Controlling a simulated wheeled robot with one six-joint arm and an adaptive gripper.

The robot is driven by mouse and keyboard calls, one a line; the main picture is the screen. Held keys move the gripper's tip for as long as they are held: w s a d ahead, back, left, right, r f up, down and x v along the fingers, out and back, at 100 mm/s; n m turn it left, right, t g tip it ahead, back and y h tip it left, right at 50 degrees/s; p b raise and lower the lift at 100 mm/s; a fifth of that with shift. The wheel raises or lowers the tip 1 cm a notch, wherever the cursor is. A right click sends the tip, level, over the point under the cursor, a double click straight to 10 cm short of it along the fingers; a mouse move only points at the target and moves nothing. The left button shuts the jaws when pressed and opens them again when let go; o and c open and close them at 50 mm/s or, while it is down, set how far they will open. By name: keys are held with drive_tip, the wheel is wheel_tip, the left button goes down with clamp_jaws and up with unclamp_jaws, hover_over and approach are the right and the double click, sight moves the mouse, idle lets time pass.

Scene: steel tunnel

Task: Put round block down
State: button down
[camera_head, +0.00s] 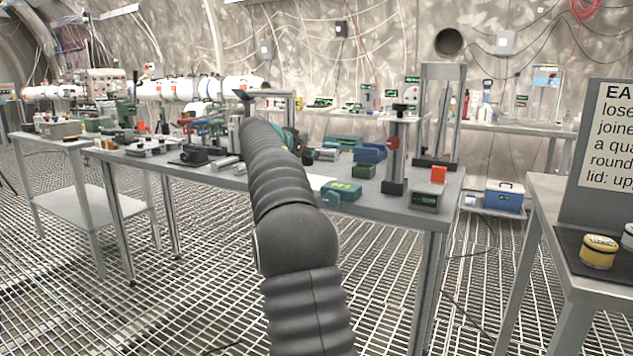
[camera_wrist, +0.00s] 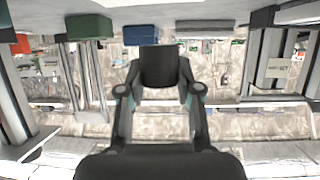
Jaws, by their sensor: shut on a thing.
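In the wrist view, my gripper (camera_wrist: 160,88) is shut on a dark, cylinder-like round block (camera_wrist: 160,64). The block sits between the two fingertips, and what lies right behind it is hidden. The wrist picture looks upside down, with the table edge along the top. In the head view, my own arm reaches over the long grey table (camera_head: 405,213) and hides the block and nearly all of the gripper. Whether the block touches anything cannot be told.
A blue block (camera_head: 369,154), a green block (camera_head: 364,171), a green-topped box (camera_head: 341,192) and a box with a red block (camera_head: 438,174) are on the table right of my arm. A tall metal frame (camera_head: 456,118) stands there too. Instruments crowd the left side.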

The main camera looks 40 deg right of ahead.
drive_tip(key=shift+s+d+f, duration=0.3)
drive_tip(key=shift+s+f, duration=0.05)
drive_tip(key=shift+s, duration=0.1)
drive_tip(key=shift+f+b, duration=1.45)
drive_tip(key=shift+f, duration=0.5)
drive_tip(key=shift+f, duration=0.2)
drive_tip(key=c, duration=0.8)
unclamp_jaws()
drive_tip(key=shift+r, duration=0.15)
drive_tip(key=shift+a+r, duration=0.15)
drive_tip(key=shift+a, duration=0.1)
drive_tip(key=b+v, duration=0.1)
drive_tip(key=v, duration=1)
drive_tip(key=shift+s+a+r, duration=0.1)
drive_tip(key=shift+a, duration=0.2)
